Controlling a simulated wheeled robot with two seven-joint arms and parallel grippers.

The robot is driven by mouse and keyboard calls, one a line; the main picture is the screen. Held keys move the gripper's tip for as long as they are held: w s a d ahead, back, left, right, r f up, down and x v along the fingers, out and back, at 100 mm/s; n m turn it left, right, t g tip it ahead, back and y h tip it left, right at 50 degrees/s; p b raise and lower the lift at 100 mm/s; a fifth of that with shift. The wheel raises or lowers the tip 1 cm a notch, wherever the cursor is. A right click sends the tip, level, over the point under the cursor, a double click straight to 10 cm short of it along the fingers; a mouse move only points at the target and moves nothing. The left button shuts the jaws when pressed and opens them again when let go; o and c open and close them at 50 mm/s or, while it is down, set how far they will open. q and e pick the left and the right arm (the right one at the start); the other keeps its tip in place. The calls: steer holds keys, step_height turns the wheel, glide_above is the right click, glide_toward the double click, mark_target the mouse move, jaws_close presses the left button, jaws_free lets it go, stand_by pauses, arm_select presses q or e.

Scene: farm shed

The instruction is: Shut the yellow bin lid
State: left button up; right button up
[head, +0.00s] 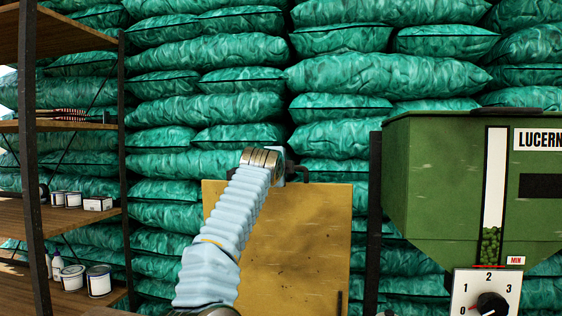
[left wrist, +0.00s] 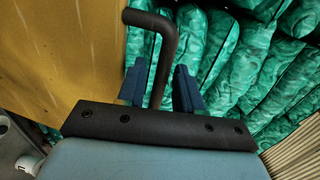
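The yellow bin lid (head: 300,240) stands raised, its broad face towards me in the head view. It also fills the upper left of the left wrist view (left wrist: 60,50). A black bent handle (head: 303,172) sits at its top edge, and its bar (left wrist: 163,45) shows clearly in the left wrist view. My left gripper (left wrist: 160,66) has its two blue fingers on either side of the bar, with a small gap showing on each side. In the head view its fingers are mostly hidden behind my wrist. My right gripper is in neither view.
A green lucerne hopper (head: 430,190) with a dial panel (head: 487,290) stands right of the lid, beside a dark post (head: 375,220). A wooden shelf (head: 75,212) with tins is at the left. Stacked green sacks (head: 210,65) fill the back.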

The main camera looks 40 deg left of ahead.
arm_select(q)
steer(key=shift+w+a, duration=0.15)
steer(key=shift+w, duration=0.1)
jaws_close()
steer(key=shift+f, duration=0.1)
